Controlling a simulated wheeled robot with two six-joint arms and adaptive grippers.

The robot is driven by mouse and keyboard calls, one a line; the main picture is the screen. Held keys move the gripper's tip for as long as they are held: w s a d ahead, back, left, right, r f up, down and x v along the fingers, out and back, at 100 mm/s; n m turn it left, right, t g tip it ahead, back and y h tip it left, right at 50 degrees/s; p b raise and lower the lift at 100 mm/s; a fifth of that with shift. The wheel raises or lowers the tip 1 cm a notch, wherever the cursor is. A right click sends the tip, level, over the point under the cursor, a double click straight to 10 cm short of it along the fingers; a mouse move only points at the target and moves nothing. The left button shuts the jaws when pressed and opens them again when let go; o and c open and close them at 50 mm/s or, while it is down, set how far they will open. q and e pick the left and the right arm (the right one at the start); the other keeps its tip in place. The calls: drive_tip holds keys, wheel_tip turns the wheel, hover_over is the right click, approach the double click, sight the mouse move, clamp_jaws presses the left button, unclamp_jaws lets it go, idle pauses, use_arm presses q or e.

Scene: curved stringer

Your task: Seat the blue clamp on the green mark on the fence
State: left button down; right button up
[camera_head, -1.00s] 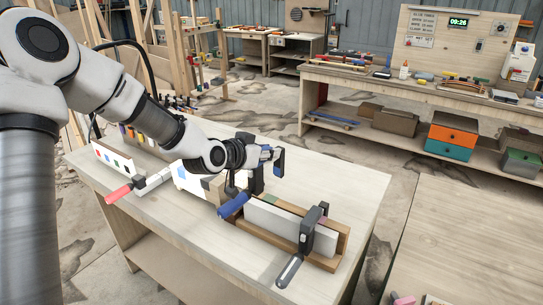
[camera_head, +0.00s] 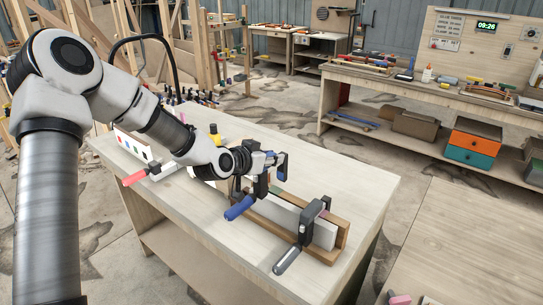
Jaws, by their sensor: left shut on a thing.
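The blue clamp, with its blue handle (camera_head: 239,208) pointing down toward the front, is held in my left gripper (camera_head: 264,162). The gripper is shut on it, above the left end of the fence (camera_head: 327,233). The clamp's dark frame is partly hidden by the gripper and wrist. Whether it touches the fence I cannot tell. The green mark (camera_head: 276,190) shows on the fence top, just right of and below the gripper. My right gripper is not in view.
A black clamp (camera_head: 307,222) with a dark handle grips the fence's right part. A red-handled clamp (camera_head: 135,178) lies at the workbench's left. The workbench (camera_head: 350,180) is clear behind and right of the fence. Another bench (camera_head: 470,240) stands at right.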

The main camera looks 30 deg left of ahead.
sight(271, 170)
use_arm(q)
drive_tip(key=shift+w+a+f, duration=0.1)
drive_tip(key=shift+a+f, duration=0.05)
drive_tip(key=shift+f, duration=0.3)
drive_tip(key=shift+r, duration=0.1)
drive_tip(key=shift+f, duration=0.2)
drive_tip(key=shift+f+b, duration=1.3)
drive_tip(key=shift+f, duration=0.3)
